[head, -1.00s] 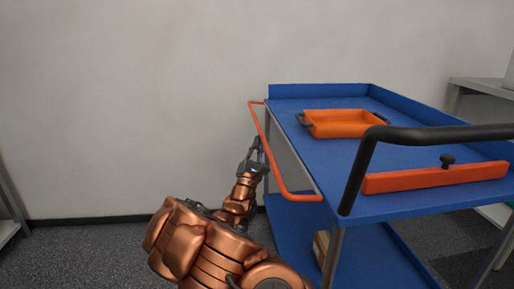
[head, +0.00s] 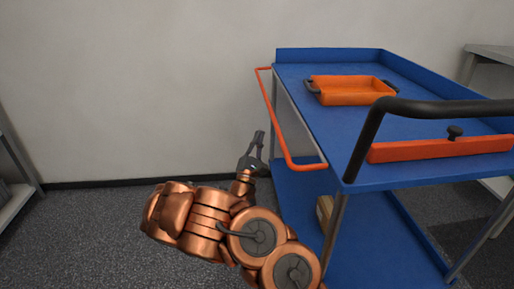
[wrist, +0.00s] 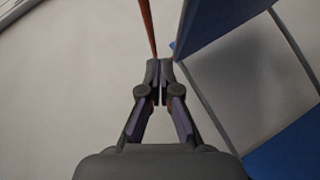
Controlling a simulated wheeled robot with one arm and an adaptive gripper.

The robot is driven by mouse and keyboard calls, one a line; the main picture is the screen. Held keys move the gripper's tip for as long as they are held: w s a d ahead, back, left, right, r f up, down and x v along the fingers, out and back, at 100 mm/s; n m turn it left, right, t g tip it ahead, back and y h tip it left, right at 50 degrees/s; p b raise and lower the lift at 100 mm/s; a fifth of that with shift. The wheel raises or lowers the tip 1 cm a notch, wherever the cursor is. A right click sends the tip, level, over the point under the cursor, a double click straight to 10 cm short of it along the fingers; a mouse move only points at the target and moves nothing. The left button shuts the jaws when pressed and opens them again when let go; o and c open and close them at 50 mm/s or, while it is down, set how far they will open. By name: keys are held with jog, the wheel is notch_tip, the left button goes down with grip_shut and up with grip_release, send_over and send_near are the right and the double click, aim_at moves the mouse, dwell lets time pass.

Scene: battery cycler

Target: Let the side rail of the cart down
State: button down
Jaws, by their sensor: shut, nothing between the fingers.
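The blue cart (head: 345,130) stands to the right in the head view. Its side rail (head: 272,105), a thin orange-red tube, stands out from the cart's left edge, roughly level with the top or slightly below. The blue cart side (wrist: 222,22) is to the right there.
An orange tray (head: 350,90) with black handles sits on the cart top. A red bar (head: 440,149) with a black knob (head: 454,131) lies near the black push handle (head: 372,130). The wall is behind; floor left of the cart is clear.

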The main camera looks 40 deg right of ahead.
jog(key=shift+p+v, duration=0.4)
jog(key=shift+v, duration=1.55)
jog(key=shift+s+d, duration=0.15)
jog(key=shift+d, duration=0.05)
